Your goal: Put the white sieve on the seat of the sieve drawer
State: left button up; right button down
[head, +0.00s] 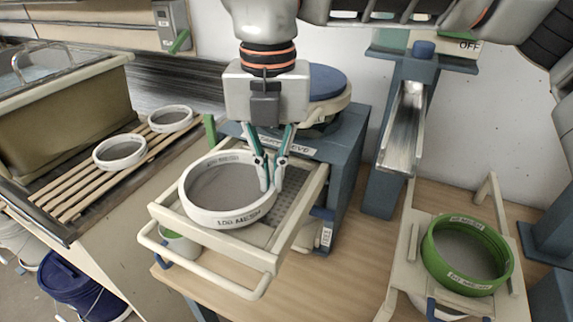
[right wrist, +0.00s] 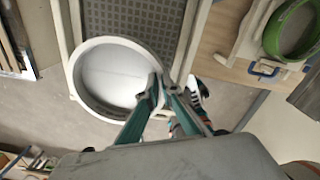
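The white sieve (head: 229,213), a round ring labelled 100 MESH with grey mesh, is over the front part of the pulled-out sieve drawer (head: 210,240). My right gripper (head: 271,188) points down at the sieve's right side, one finger inside the ring and one outside, shut on its wall. The right wrist view shows the fingers (right wrist: 167,92) across the rim of the sieve (right wrist: 105,112). The drawer is a cream frame with a perforated grey plate (head: 292,200). The sieve hides much of the drawer's seat; I cannot tell whether it touches it. My left gripper is not seen.
Two smaller white sieves (head: 120,152) (head: 171,119) lie on a slatted wooden rack at left. A green sieve (head: 466,254) sits in another cream frame at right. The blue sieve stand (head: 345,150) rises behind the drawer. A blue bucket (head: 75,282) is on the floor.

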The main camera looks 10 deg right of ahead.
jog(key=shift+w+d+f, duration=0.4)
jog(key=shift+w, duration=0.25)
jog(key=shift+w+d+f, duration=0.35)
jog(key=shift+w+d, duration=0.05)
jog(key=shift+w, duration=0.2)
jog(key=shift+w+d+f+p, duration=0.3)
jog(key=shift+w+d+f, duration=0.1)
jog(key=shift+w, duration=0.2)
jog(key=w+d+f, duration=0.2)
jog(key=w, duration=0.1)
jog(key=shift+f+p, duration=0.3)
jog(key=shift+p, duration=0.1)
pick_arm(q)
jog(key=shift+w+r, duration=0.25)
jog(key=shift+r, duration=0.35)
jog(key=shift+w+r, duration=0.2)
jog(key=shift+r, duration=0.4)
pick_arm(e)
jog(key=shift+f, duration=0.15)
jog(key=c, duration=2.4)
grip_release()
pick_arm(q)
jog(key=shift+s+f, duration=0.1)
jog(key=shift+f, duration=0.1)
pick_arm(e)
jog(key=shift+o, duration=0.6)
